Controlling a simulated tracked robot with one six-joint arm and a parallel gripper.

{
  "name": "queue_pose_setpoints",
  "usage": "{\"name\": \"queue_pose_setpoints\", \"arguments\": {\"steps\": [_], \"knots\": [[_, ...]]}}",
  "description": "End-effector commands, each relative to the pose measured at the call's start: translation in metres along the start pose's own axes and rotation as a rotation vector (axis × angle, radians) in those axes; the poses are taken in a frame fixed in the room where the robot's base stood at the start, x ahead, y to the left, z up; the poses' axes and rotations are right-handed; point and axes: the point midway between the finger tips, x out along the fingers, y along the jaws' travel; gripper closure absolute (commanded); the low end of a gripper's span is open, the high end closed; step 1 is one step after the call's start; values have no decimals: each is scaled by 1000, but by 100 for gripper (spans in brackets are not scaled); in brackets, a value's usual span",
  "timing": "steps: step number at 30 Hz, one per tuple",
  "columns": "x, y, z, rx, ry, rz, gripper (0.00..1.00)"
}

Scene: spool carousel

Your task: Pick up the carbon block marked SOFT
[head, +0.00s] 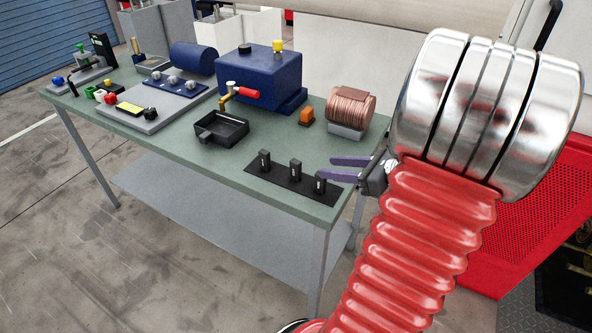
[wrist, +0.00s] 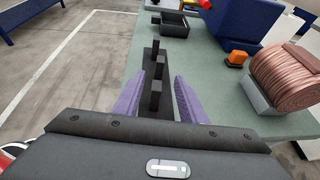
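Three small dark carbon blocks stand upright in a row on a black strip (head: 280,180) near the bench's front right corner. They are the left block (head: 264,158), the middle block (head: 295,168) and the right block (head: 320,184). Each has a small pale mark that is too small to read, so I cannot tell which says SOFT. My gripper (head: 326,168) is open, with purple fingers pointing along the row. In the wrist view the nearest block (wrist: 155,96) shows between the fingers, with a gap on both sides. I cannot tell the gripper's exact height.
A black open tray (head: 222,129) stands behind the row. A copper-wound spool (head: 348,108) and an orange block (head: 306,116) stand toward the back right. A blue box (head: 260,78) with a red-handled valve is behind the tray. Bare green bench top (head: 270,140) lies between them.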

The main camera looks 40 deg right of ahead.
Motion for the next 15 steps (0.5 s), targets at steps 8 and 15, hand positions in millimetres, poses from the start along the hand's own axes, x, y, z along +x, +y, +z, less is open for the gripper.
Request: {"name": "queue_pose_setpoints", "arguments": {"steps": [8,15], "knots": [[39,2,0,0,1,4,62],[62,1,0,0,0,3,62]]}}
